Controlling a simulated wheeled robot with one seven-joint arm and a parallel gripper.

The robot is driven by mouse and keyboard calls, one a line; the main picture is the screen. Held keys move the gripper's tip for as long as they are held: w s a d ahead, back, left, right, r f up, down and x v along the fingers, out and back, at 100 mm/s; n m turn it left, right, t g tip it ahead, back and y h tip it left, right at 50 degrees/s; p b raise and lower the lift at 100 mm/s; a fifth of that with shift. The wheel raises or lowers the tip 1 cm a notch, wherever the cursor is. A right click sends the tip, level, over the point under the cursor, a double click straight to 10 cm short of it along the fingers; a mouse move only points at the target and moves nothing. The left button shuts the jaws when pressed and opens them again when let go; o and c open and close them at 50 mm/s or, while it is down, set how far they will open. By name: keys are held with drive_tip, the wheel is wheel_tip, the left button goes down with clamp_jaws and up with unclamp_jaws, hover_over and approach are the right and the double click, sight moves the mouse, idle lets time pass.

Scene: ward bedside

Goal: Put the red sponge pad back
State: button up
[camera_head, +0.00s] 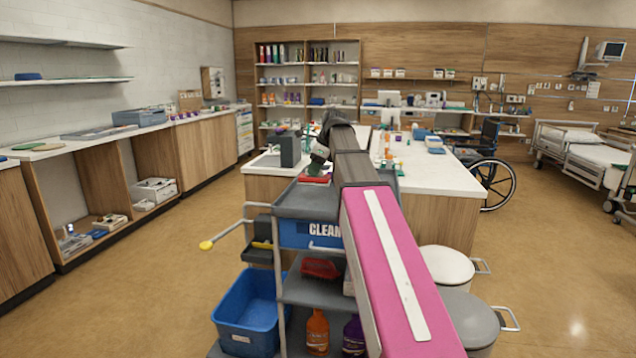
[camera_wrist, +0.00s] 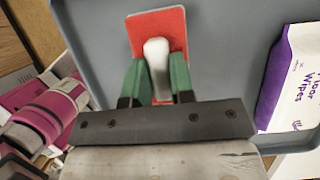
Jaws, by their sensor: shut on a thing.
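The red sponge pad (camera_wrist: 160,30) is a flat red rectangle with a white handle on top. My gripper (camera_wrist: 157,80), with green fingers, is shut on that handle in the wrist view. The pad is over the grey-blue top tray (camera_wrist: 90,45) of the cleaning cart; I cannot tell whether it touches the tray. In the head view the pad shows as a small red patch (camera_head: 314,179) at the cart's top, below my gripper (camera_head: 317,168). My arm hides part of the cart top there.
A white and purple floor wipes pack (camera_wrist: 292,80) lies at the tray's right. A white-topped counter (camera_head: 440,175) stands behind. Floor at left is clear.

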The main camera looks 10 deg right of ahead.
sight(317, 181)
drive_tip(key=shift+w+d+f, duration=0.5)
drive_tip(key=shift+w+f, duration=0.15)
drive_tip(key=shift+w, duration=0.15)
drive_tip(key=shift+f, duration=1.9)
drive_tip(key=o, duration=0.9)
drive_tip(key=shift+f, duration=0.15)
drive_tip(key=v, duration=1.2)
drive_tip(key=shift+a, duration=0.1)
